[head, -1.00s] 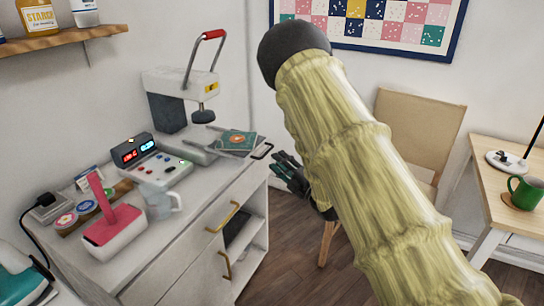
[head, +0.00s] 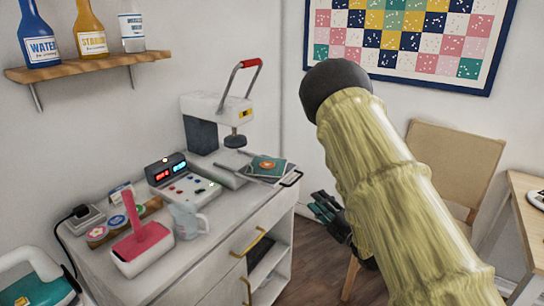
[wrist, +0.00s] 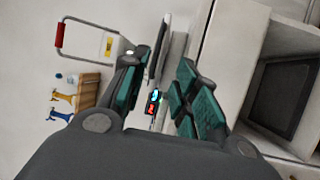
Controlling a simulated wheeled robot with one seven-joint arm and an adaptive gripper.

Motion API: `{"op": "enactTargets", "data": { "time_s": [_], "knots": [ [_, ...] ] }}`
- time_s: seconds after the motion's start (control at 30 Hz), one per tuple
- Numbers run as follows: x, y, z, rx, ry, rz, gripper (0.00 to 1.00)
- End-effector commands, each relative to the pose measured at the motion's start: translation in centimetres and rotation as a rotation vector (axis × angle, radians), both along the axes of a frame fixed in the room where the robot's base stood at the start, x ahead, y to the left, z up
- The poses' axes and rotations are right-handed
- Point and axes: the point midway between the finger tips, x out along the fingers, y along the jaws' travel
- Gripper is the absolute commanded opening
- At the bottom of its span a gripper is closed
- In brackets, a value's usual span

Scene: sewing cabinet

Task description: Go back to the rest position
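My gripper (head: 328,212) hangs low at the end of my arm, in front of the chair and to the right of the white cabinet, partly hidden by the sleeved forearm. In the wrist view its two dark, teal-padded fingers (wrist: 160,95) stand apart with a gap between them. The gap holds nothing; the distant red and blue display shows through it. The gripper touches nothing that I can see.
The white cabinet (head: 215,262) carries a heat press (head: 205,107), a control box (head: 182,180), a clear jug (head: 188,220) and a pink-handled tool (head: 142,245). A chair (head: 450,160) and wooden table (head: 526,190) stand right. Floor shows between.

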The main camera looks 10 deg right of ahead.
Motion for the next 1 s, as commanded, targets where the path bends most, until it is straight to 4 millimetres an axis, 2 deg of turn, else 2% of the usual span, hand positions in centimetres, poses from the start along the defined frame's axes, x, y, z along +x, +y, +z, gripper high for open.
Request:
{"op": "enactTargets", "data": {
  "time_s": [0.07,0.17,0.3,0.37,0.5,0.57,0.7,0.83,1.0],
  "knots": [
    [-0.5,-0.2,-1.4,0.033,0.065,-0.021,0.3],
    [-2.0,-0.5,-4.9,0.114,0.215,-0.081,0.3],
    [-6.1,-0.9,-11.6,0.28,0.499,-0.211,0.3],
    [-8.2,-1.0,-14.3,0.353,0.615,-0.274,0.3],
    [-14.3,-0.8,-19.7,0.513,0.868,-0.434,0.3],
    [-17.2,-0.6,-21.6,0.578,0.968,-0.508,0.3],
    [-24.5,0.2,-25.2,0.719,1.183,-0.693,0.3],
    [-31.7,1.3,-27.1,0.836,1.359,-0.882,0.3],
    [-40.4,2.9,-27.9,0.953,1.542,-1.131,0.3]
  ]
}}
